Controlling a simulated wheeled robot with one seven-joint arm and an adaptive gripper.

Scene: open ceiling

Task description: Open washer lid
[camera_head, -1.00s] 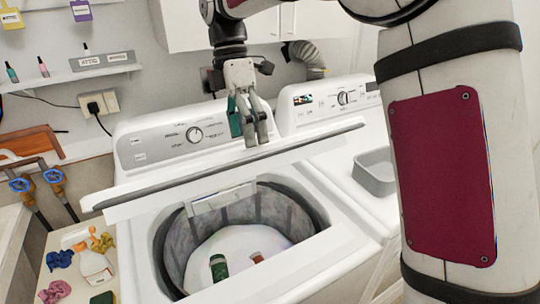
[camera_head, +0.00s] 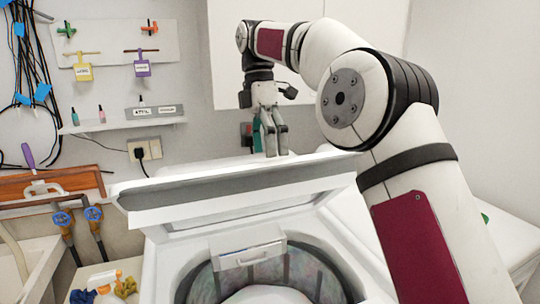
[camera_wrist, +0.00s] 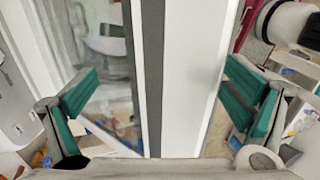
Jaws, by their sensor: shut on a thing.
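The white washer lid (camera_head: 165,193), with a grey edge strip, stands raised and tilted above the washer (camera_head: 160,262). Below it the drum opening (camera_head: 205,285) shows at the bottom of the head view, partly cut off by the frame. My gripper (camera_head: 276,153) points down at the upper edge of the lid, right of its middle, and is shut on it. In the wrist view the lid (camera_wrist: 188,75) runs as an upright white and grey band between the two green-padded fingers of my gripper (camera_wrist: 165,95). The lid's hinge side is hard to make out.
White cabinets (camera_head: 290,65) hang above my gripper. Blue-handled taps (camera_head: 65,220) are at the left. My arm fills the right side.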

